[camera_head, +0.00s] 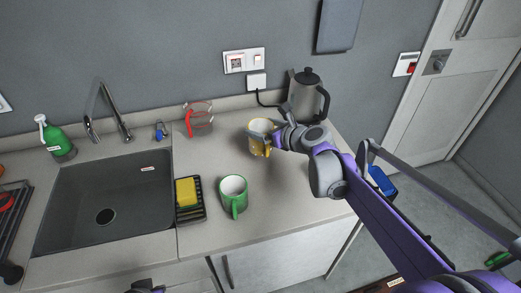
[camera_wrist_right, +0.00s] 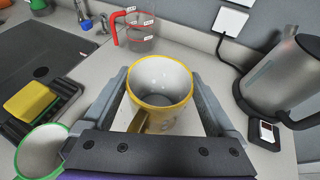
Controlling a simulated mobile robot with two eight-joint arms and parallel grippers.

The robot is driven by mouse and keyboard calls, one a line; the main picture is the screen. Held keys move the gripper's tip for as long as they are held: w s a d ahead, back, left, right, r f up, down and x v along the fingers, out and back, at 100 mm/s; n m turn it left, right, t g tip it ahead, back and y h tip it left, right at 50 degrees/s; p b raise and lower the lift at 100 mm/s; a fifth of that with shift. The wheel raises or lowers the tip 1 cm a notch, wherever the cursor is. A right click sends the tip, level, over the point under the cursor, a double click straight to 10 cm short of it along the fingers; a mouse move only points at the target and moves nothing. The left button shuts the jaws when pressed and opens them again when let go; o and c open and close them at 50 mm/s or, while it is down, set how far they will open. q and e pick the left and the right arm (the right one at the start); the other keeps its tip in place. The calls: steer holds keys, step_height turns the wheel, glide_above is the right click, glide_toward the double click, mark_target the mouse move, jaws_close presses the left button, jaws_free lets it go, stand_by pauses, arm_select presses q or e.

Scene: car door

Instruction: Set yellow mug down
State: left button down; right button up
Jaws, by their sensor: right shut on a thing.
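The yellow mug (camera_head: 261,133) is in the head view near the right part of the counter, upright or nearly so, white inside with a yellow rim. My right gripper (camera_head: 278,140) is shut on it. In the right wrist view the mug (camera_wrist_right: 160,85) sits between the two fingers, its handle towards the gripper's base. I cannot tell whether its bottom touches the counter. The left gripper (camera_head: 146,287) shows only as a small dark piece at the bottom edge of the head view, and its fingers are hidden.
A green mug (camera_head: 233,195) stands to the front left. A measuring jug (camera_head: 198,120) is behind, a kettle (camera_head: 306,97) at the right. A yellow sponge (camera_head: 186,191) lies on a black rack beside the sink (camera_head: 110,200). Counter (camera_head: 275,195) in front of the yellow mug is clear.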

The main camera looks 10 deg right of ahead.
mark_target(263, 149)
steer(key=f, duration=0.4)
steer(key=shift+s+d, duration=0.1)
steer(key=shift+s, duration=0.1)
steer(key=shift+w+f, duration=0.1)
steer(key=shift+f, duration=2.05)
steer(key=shift+b, duration=0.3)
steer(key=o, duration=1.4)
steer(key=shift+f, duration=0.2)
steer(key=shift+o, duration=0.5)
steer(key=shift+r, duration=0.1)
